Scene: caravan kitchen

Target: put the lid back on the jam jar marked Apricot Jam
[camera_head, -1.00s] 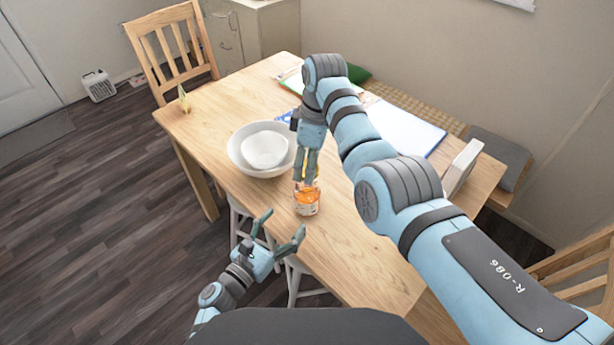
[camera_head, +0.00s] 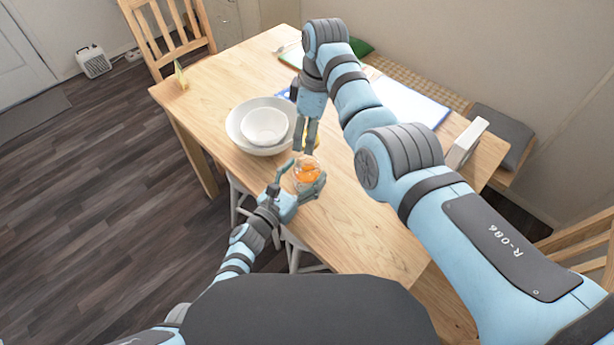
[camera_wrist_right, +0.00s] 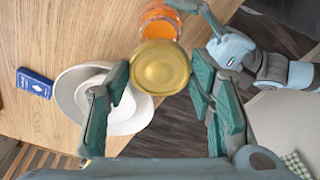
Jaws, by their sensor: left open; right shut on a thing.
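The jam jar (camera_head: 306,171), glass with orange content, stands on the wooden table near its front edge. Its label cannot be read. In the right wrist view the jar (camera_wrist_right: 160,24) looks open at the top. My right gripper (camera_head: 306,143) is shut on a round gold lid (camera_wrist_right: 160,68), held by its rim. The lid is apart from the jar's mouth, just to the bowls' side of it. My left gripper (camera_head: 304,179) is open at the jar, one finger on each side; whether the fingers touch the glass cannot be told.
A large white bowl with a smaller white bowl (camera_head: 265,126) inside stands left of the jar. A blue card or box (camera_wrist_right: 34,83) lies beyond the bowls. Papers (camera_head: 408,104) lie at the table's back. The table (camera_head: 350,235) is clear right of the jar.

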